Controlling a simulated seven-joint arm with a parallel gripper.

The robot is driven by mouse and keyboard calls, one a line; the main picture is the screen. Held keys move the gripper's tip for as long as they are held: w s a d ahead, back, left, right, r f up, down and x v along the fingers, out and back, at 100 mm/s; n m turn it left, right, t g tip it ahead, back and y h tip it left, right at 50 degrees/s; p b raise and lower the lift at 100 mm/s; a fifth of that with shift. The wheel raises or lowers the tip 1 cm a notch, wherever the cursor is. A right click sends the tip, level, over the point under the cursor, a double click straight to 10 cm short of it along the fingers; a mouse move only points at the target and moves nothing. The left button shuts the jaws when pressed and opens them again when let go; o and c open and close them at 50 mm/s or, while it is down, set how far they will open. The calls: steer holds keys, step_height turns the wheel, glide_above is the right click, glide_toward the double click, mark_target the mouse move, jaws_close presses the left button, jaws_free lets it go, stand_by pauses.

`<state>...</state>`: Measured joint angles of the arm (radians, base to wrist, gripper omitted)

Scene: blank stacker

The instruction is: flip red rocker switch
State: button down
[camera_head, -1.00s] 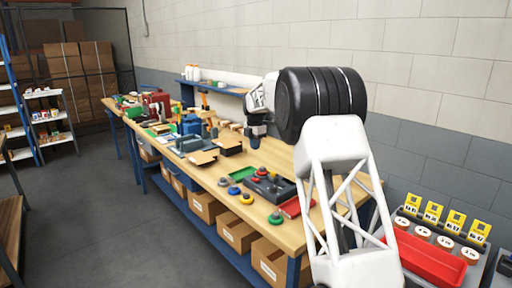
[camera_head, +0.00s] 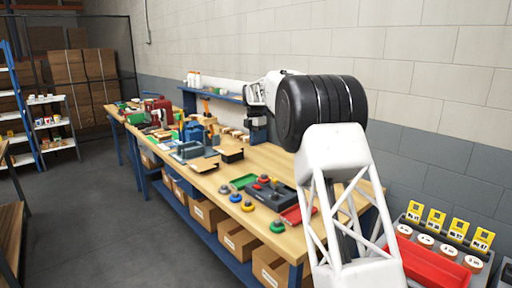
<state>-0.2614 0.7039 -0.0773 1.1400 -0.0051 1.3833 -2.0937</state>
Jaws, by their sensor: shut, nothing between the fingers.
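A dark grey control box (camera_head: 284,194) lies near the front edge of the wooden bench. Small red parts show on and beside its left end, one of them at the box's back left (camera_head: 264,179). They are too small to tell which is the red rocker switch or how it is tilted. My gripper (camera_head: 257,139) is dark and points down above the bench, behind the box in the picture and apart from it. It is shut and holds nothing. Its fingertips are small and hard to make out.
Round coloured buttons, including a yellow one (camera_head: 248,206) and a green one (camera_head: 277,227), stand in front of the box. A green tray (camera_head: 243,182) and a red tray (camera_head: 297,214) lie beside it. Tools and parts crowd the bench's far end. A wall rises behind.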

step_height(320, 180, up, 7)
steer(key=shift+w+a, duration=0.45)
steer(key=shift+r, duration=0.15)
steer(key=s+d+r+m, duration=0.4)
steer(key=s+d, duration=0.2)
steer(key=s, duration=0.2)
steer(key=s+d+r+m, duration=0.3)
steer(key=s+d, duration=0.3)
steer(key=s, duration=0.3)
steer(key=s+d+m+t, duration=0.1)
steer(key=s+d+m, duration=0.3)
steer(key=s, duration=0.5)
steer(key=s+d+m+t, duration=0.1)
steer(key=s+d+m, duration=0.25)
steer(key=s, duration=0.65)
steer(key=s+d+f+m, duration=0.3)
steer(key=s+f, duration=0.3)
steer(key=s, duration=0.7)
steer(key=s+d+f+m, duration=0.3)
steer(key=s+f+m, duration=0.2)
steer(key=s, duration=0.8)
steer(key=s+d+f+m, duration=0.3)
steer(key=s+f, duration=0.4)
steer(key=s, duration=0.6)
steer(key=shift+s+d+m+t, duration=0.25)
steer(key=shift+m+t, duration=0.15)
steer(key=shift+m, duration=0.45)
